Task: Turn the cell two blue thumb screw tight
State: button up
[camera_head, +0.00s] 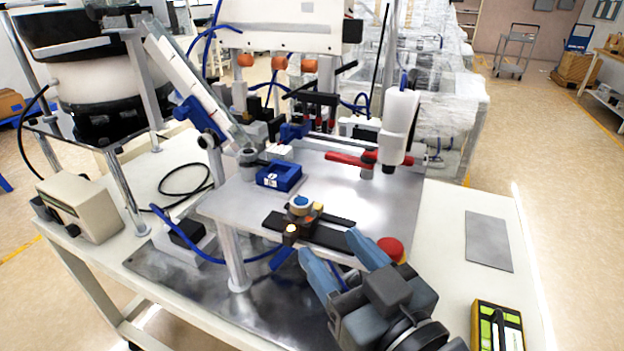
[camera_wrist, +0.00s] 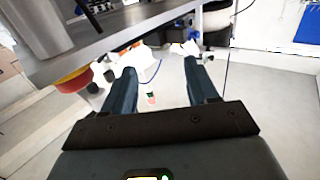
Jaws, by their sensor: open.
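A small round blue cap (camera_head: 301,202) sits on a pale and orange fixture on the dark rail (camera_head: 330,236) at the front of the raised metal plate. A blue block (camera_head: 279,176) with a white label lies behind it on the plate. I cannot tell for sure which blue part is the cell two thumb screw. My gripper (camera_head: 330,245) is open and empty, its two blue-grey fingers spread at the plate's front edge, to the right of and nearer than the blue cap. In the wrist view, the open fingers (camera_wrist: 160,68) have nothing between them.
The raised metal plate (camera_head: 385,200) has a red-handled clamp (camera_head: 348,159) towards its back. A red button (camera_head: 391,250) is close by my right finger; it also shows in the wrist view (camera_wrist: 72,82). A yellow-green device (camera_head: 497,328) lies at right. The white tabletop (camera_head: 450,215) has free room.

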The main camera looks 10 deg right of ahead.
aim_at(306, 209)
jog(key=x, duration=0.3)
jog(key=r+p+x, duration=0.1)
jog(key=x, duration=0.5)
jog(key=shift+w+r+p, duration=0.2)
jog(key=shift+w+p, duration=0.15)
jog(key=shift+w, duration=0.05)
jog(key=shift+c, duration=0.4)
jog(key=c, duration=0.9)
jog(key=shift+o, duration=0.2)
